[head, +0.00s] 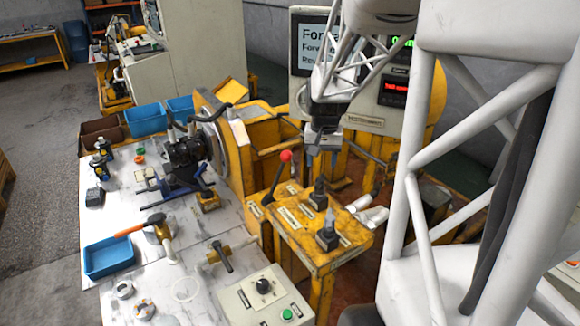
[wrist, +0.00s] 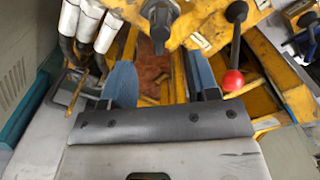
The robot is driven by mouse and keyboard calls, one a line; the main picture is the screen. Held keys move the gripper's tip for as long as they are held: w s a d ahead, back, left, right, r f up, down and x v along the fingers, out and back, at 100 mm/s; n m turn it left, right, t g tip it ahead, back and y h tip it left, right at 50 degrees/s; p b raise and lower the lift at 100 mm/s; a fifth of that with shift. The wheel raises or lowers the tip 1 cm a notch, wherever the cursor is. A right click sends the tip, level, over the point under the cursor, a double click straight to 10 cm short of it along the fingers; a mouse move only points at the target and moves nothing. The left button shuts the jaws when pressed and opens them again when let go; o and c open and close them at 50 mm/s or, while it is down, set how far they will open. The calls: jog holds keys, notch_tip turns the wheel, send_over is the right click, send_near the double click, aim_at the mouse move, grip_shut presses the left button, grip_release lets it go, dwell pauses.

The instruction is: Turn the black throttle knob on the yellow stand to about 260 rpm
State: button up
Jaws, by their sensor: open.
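The yellow stand (head: 300,240) stands at the center of the head view. Two black knobs are on its top, a rear one (head: 318,197) and a front one (head: 328,235); their labels are too small to read, so I cannot tell which is the throttle. My gripper (head: 321,162) points down above the rear knob, open and apart from it. In the wrist view my gripper (wrist: 158,66) shows two spread blue-grey fingers with nothing held between them. A black knob (wrist: 185,30) lies beyond the fingertips there. A green readout (head: 403,41) on the display panel is partly hidden by my arm.
A lever with a red ball (head: 285,157) rises from the stand close to my gripper; the ball also shows in the wrist view (wrist: 232,80). A control box (head: 264,298) with a black knob and green button is at the front. The white table (head: 130,205) holds tools and a blue tray.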

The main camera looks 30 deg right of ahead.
aim_at(320, 179)
jog(key=shift+f, duration=3.65)
jog(key=c, duration=0.9)
